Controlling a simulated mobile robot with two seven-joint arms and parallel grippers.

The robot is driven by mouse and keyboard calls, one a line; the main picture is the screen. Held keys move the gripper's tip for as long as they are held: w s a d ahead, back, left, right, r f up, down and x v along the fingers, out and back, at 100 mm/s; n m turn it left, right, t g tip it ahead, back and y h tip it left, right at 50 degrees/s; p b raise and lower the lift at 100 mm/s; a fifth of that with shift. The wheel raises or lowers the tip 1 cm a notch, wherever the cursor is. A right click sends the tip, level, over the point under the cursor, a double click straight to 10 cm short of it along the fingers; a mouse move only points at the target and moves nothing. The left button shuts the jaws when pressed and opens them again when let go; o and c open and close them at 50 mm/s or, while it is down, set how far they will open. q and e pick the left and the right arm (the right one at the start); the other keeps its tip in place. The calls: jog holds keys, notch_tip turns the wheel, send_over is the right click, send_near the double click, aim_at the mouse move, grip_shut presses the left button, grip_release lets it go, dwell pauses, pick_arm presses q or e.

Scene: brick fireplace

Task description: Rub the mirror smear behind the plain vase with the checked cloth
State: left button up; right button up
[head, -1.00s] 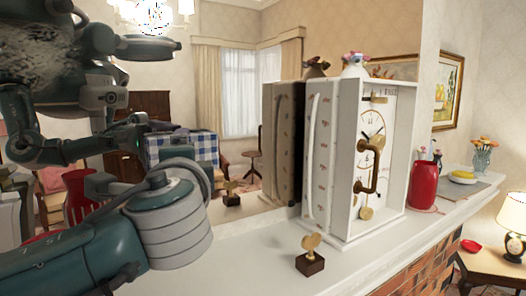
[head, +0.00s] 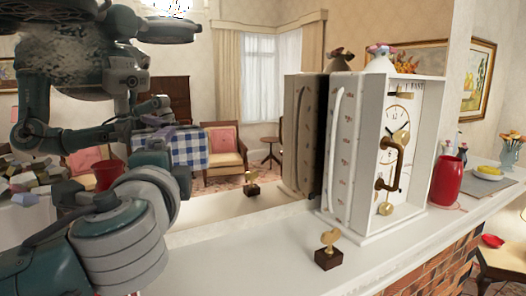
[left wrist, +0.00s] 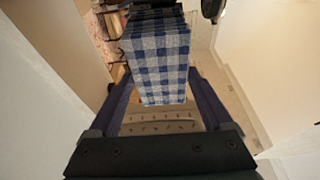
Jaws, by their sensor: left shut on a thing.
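The blue-and-white checked cloth (head: 192,152) shows in the head view just beyond my left gripper (head: 165,160). The wrist view shows the cloth (left wrist: 157,55) between the two fingers of my left gripper (left wrist: 158,88), which is shut on it. The mirror (head: 262,150) stands behind the mantel and reflects the room. A plain red vessel (head: 105,174) shows at the left, partly hidden by my left arm; I cannot tell whether it is real or reflected. I cannot make out a smear. My right gripper cannot be identified.
A white clock case (head: 345,150) stands on the mantel (head: 240,235). A small wooden trophy (head: 329,250) stands in front of it. Another red vessel (head: 447,182) and a plate with yellow fruit (head: 487,174) are further right. Bare mantel lies between my arm and the trophy.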

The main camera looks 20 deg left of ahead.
pick_arm(q)
jog(key=s+d, duration=0.3)
jog(key=d, duration=0.1)
jog(key=shift+s+d+p, duration=0.35)
jog(key=shift+s+p, duration=0.05)
jog(key=shift+p, duration=0.05)
dwell(0.3)
jog(key=shift+s+d, duration=1)
jog(key=shift+d, duration=0.15)
